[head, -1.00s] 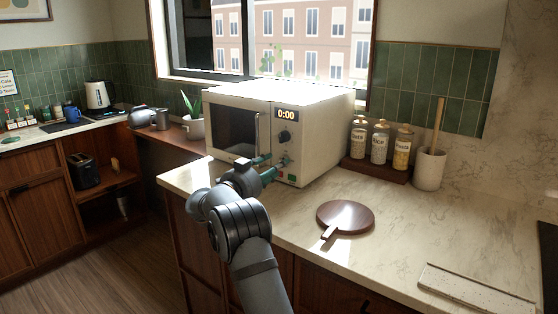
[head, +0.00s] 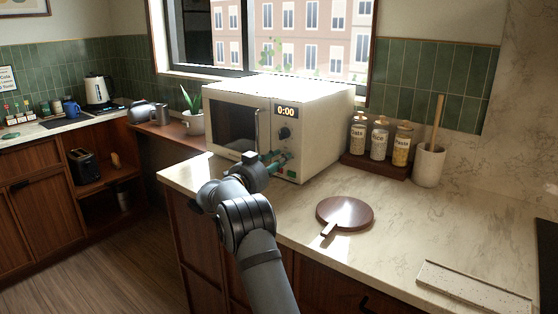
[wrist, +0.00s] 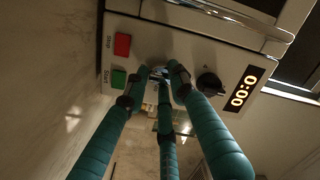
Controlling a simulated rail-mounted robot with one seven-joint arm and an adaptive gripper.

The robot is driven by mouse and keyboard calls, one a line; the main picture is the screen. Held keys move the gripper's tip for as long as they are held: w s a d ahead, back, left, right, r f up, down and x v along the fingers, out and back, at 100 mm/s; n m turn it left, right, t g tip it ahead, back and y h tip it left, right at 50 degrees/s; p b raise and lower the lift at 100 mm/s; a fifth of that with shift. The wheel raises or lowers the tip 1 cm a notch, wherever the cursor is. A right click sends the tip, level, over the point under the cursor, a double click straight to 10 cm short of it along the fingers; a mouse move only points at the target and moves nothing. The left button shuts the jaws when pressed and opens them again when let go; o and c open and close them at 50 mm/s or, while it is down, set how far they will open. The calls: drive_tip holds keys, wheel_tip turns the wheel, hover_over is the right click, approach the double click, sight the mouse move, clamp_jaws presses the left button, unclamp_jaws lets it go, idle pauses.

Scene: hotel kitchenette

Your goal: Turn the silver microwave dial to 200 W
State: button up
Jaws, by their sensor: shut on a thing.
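The cream microwave (head: 300,108) stands on the counter with its door closed and its display (head: 286,111) reading 0:00. The silver dial (wrist: 158,72) sits between the black dial (wrist: 209,84) and the red Stop and green Start buttons in the wrist view. My gripper (head: 283,157) has teal fingers and is at the lower control panel. In the wrist view its three fingers (wrist: 160,76) close around the silver dial, hiding most of it. The dial's pointer and power marks cannot be read.
A round brown board (head: 345,213) lies on the counter to the right of my arm. Labelled jars (head: 379,141) on a wooden tray and a utensil crock (head: 429,166) stand right of the microwave. A potted plant (head: 193,122) is at its left. The front right counter has free room.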

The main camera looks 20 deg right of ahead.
drive_tip(key=shift+r, duration=0.1)
clamp_jaws()
